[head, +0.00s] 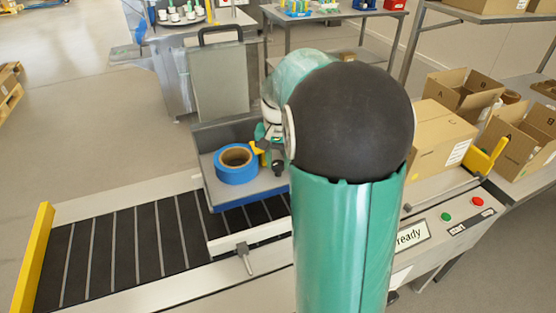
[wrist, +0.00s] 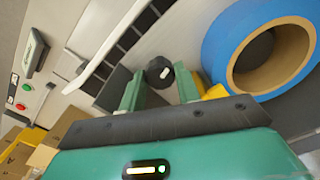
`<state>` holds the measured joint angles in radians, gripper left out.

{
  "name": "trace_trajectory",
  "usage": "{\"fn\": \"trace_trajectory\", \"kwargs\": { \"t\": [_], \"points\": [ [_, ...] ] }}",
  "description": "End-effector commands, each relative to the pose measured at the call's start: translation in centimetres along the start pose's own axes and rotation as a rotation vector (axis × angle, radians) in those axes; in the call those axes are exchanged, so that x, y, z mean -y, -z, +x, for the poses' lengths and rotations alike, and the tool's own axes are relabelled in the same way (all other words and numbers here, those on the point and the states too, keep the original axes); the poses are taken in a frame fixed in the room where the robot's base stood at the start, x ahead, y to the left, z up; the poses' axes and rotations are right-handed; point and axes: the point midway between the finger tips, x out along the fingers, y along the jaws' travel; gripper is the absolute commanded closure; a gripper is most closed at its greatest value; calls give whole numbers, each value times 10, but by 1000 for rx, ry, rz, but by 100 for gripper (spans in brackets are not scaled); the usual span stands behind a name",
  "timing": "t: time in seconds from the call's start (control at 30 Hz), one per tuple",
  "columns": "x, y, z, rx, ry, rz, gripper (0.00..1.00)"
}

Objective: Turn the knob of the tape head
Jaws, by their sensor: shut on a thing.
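The tape head is a grey unit (head: 200,140) with a blue tape roll (head: 236,178) on its bed. The roll also fills the upper right of the wrist view (wrist: 214,50). A black knob (wrist: 159,70) with a white mark sits between the two green fingertips of my gripper (wrist: 158,79). My gripper is shut on the knob, with a finger at each side. The knob also shows in the head view (head: 278,168), right of the roll. There, my arm hides most of the gripper.
A yellow part (wrist: 217,92) is close to the right finger. A roller conveyor (head: 130,240) runs below the tape head. A panel with green and red buttons (head: 461,209) is at the right, with cardboard boxes (head: 440,138) behind it. A grey raised plate (head: 218,85) stands behind the roll.

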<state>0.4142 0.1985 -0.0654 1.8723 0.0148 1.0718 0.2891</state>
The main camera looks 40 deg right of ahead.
Motion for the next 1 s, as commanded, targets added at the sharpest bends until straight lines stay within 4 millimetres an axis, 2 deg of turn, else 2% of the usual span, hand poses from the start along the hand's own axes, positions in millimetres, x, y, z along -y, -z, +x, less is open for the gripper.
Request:
{"fn": "trace_trajectory", "kwargs": {
  "t": [0.4, 1.0],
  "points": [
    [1, 1, -1, -4, 1, 237, 90],
    [0, 1, -1, -4, 2, 281, 90]
  ]
}}
